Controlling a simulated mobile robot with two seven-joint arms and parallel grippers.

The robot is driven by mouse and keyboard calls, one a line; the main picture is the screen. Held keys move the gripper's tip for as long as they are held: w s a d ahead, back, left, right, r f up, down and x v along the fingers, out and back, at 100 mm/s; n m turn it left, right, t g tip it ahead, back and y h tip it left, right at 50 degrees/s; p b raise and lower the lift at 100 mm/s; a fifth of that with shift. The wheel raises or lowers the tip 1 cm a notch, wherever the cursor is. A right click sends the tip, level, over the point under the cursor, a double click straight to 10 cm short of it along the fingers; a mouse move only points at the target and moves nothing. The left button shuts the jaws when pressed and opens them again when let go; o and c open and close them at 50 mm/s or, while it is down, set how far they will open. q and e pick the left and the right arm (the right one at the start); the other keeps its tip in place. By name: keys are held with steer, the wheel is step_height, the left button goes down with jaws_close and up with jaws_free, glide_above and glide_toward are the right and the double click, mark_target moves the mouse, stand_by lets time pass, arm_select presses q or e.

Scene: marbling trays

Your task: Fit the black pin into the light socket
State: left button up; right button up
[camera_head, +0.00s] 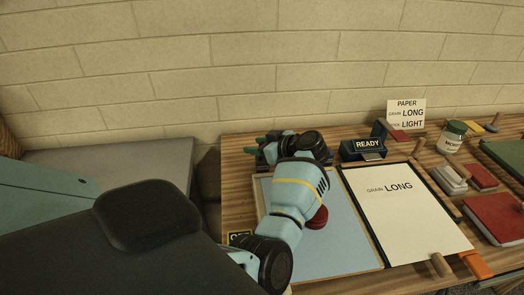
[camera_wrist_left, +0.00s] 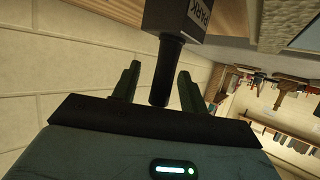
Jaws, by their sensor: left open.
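A black pin (camera_wrist_left: 168,72) sticks out of a dark block labelled PARK (camera_wrist_left: 182,18) in the left wrist view. My left gripper (camera_wrist_left: 159,78) is open, with one green finger on each side of the pin; I cannot tell whether either finger touches it. In the head view my left gripper (camera_head: 264,150) is at the back left of the table, and its wrist hides the pin there. I cannot pick out the light socket for certain. A card reading LONG and LIGHT (camera_head: 406,105) stands at the back. My right gripper is in neither view.
A blue tray (camera_head: 340,262) lies below my left arm, with a dark red round object (camera_head: 317,218) beside the arm. A dark blue stand labelled READY (camera_head: 362,155) is to its right. A sheet marked LONG (camera_head: 410,225), a jar (camera_head: 453,137) and red blocks (camera_head: 482,177) lie further right.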

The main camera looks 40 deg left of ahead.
arm_select(q)
jaws_close()
steer(key=shift+r, duration=0.1)
